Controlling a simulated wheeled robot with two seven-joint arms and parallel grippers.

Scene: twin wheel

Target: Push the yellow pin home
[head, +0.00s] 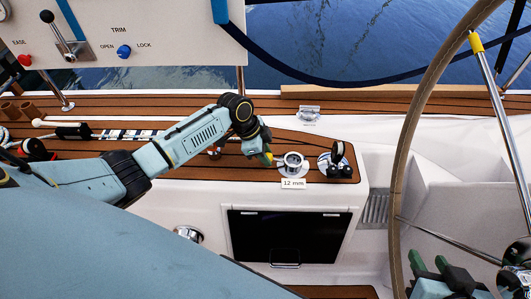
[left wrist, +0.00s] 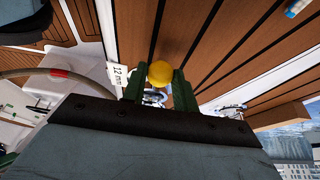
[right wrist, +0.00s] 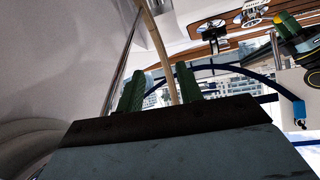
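The yellow pin shows as a round yellow head (left wrist: 160,73) in the left wrist view, between the two green fingers of my left gripper (left wrist: 159,88), which appear to touch it on both sides. The pin's shank is hidden. My right gripper (head: 430,264) is low at the right, its fingers apart and empty; they also show in the right wrist view (right wrist: 160,88).
A winch-like fitting (head: 336,162) stands right of the metal fitting. The steering wheel (head: 398,180) rises between my arms, passing near my right gripper. A control panel (head: 120,35) hangs at upper left. A line and rods lie on the teak deck (head: 100,132) at left.

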